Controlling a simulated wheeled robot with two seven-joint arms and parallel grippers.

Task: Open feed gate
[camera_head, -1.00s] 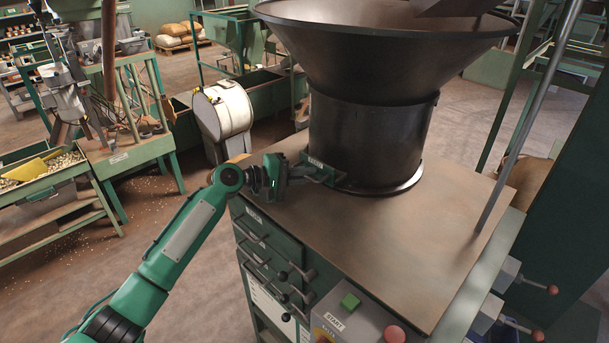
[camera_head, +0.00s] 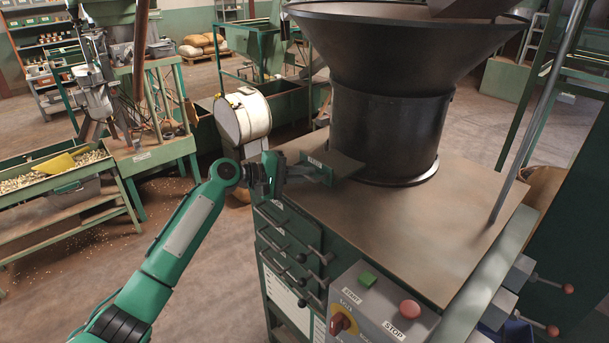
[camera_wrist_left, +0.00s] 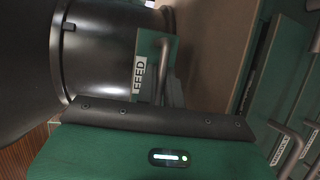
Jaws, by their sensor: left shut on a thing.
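The black hopper (camera_head: 388,125) stands on the brown-topped machine cabinet (camera_head: 410,240). The feed gate (camera_head: 342,164) is a flat grey plate with a green front carrying a label, and it sticks out from the left of the hopper's base. In the left wrist view the gate's green front (camera_wrist_left: 150,42) carries the word FEED, with a grey handle (camera_wrist_left: 165,70) beside it. My left gripper (camera_head: 303,174) is shut on the gate's handle at the cabinet's left edge. My right gripper is not in view.
A control box (camera_head: 375,315) with a green START button and red STOP button is at the cabinet's front. Handled drawers (camera_head: 290,245) line its left side. A grey pole (camera_head: 530,125) rises at right. A white drum (camera_head: 242,117) stands behind my left arm.

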